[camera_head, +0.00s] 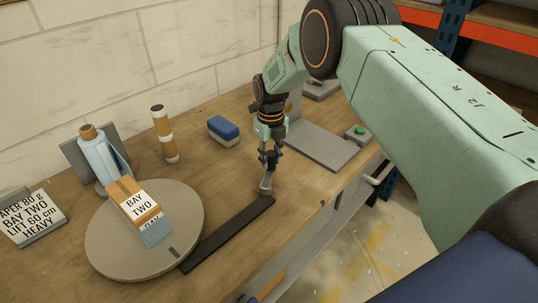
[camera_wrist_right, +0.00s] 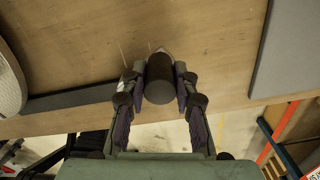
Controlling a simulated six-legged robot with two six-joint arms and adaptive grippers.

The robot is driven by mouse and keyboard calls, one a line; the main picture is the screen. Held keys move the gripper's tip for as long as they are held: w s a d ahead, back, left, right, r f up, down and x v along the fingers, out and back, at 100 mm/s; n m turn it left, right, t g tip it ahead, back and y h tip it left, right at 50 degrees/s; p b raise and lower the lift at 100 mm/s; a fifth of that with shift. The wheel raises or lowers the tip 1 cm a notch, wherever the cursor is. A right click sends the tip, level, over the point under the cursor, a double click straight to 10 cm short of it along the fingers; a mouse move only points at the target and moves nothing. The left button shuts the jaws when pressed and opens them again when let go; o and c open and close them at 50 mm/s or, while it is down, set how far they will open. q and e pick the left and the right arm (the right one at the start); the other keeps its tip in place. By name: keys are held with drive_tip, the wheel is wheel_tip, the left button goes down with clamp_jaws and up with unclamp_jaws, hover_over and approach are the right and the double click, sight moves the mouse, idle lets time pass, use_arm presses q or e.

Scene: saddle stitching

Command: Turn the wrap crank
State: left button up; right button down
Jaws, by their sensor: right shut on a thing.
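The wrap crank's dark flat arm (camera_head: 228,234) runs from the edge of the round grey turntable (camera_head: 105,255) toward the right. Its upright knob (camera_head: 266,184) stands at the far end and shows in the wrist view as a dark cylinder (camera_wrist_right: 160,85). My right gripper (camera_head: 269,166) comes down on the knob from above. In the wrist view its two fingers (camera_wrist_right: 160,72) sit on either side of the knob, shut on it. A carton labelled BAY TWO (camera_head: 140,208) with a pale blue lower end lies on the turntable. My left gripper is out of view.
A film roll (camera_head: 92,155) on a stand, a second upright roll (camera_head: 163,135) and a blue-topped block (camera_head: 223,130) stand behind. A sign (camera_head: 32,218) is at left. A grey plate (camera_head: 320,145) and a green button (camera_head: 360,131) lie right. The bench's front edge is close to the crank.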

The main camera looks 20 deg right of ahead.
idle(0.4)
drive_tip(key=c, duration=1)
unclamp_jaws()
drive_tip(key=shift+s, duration=0.1)
drive_tip(key=shift+r, duration=4)
